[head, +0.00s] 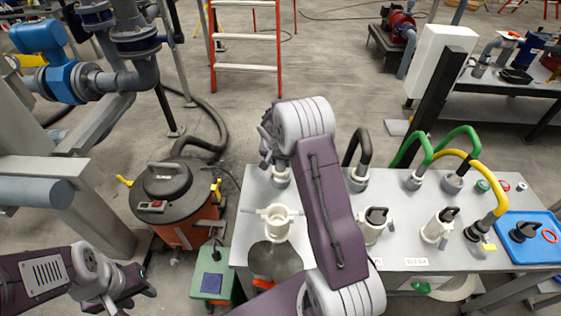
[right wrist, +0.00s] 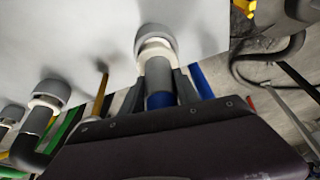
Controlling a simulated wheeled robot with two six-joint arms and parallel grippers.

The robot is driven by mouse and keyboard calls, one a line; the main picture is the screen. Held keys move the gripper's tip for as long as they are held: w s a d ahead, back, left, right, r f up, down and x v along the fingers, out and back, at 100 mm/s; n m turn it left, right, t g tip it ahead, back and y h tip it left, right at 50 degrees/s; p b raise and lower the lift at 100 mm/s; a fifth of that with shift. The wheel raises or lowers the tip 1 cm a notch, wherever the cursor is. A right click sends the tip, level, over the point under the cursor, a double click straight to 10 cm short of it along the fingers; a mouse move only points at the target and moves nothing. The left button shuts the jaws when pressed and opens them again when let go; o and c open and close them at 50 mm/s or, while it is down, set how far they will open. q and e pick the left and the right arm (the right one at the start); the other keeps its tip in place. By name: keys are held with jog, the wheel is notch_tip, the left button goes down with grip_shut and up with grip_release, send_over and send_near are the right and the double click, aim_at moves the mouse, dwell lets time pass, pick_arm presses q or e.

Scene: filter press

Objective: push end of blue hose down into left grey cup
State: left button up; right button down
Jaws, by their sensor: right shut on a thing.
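The left grey cup (head: 281,179) stands at the back left of the white bench, with my right gripper (head: 268,148) right above it. In the right wrist view the cup (right wrist: 155,40) is at the top centre. The hose's grey end piece (right wrist: 159,76) reaches into its pale mouth; how deep, I cannot tell. My right gripper (right wrist: 160,98) is shut around the blue hose (right wrist: 160,101) just behind that end piece. In the head view my right wrist hides the hose. My left gripper (head: 132,290) is low at the left, away from the bench; its jaws are unclear.
More grey cups hold a black hose (head: 358,150) and green hoses (head: 463,134) to the right. White valve bodies (head: 278,222) stand along the bench (head: 404,254) front. An orange-black vacuum (head: 170,200) and a green box (head: 212,275) are left of the bench.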

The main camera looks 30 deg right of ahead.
jog(key=shift+f+b, duration=0.6)
jog(key=shift+f, duration=0.05)
jog(key=shift+r, duration=0.1)
jog(key=c, duration=0.8)
grip_release()
jog(key=v, duration=0.9)
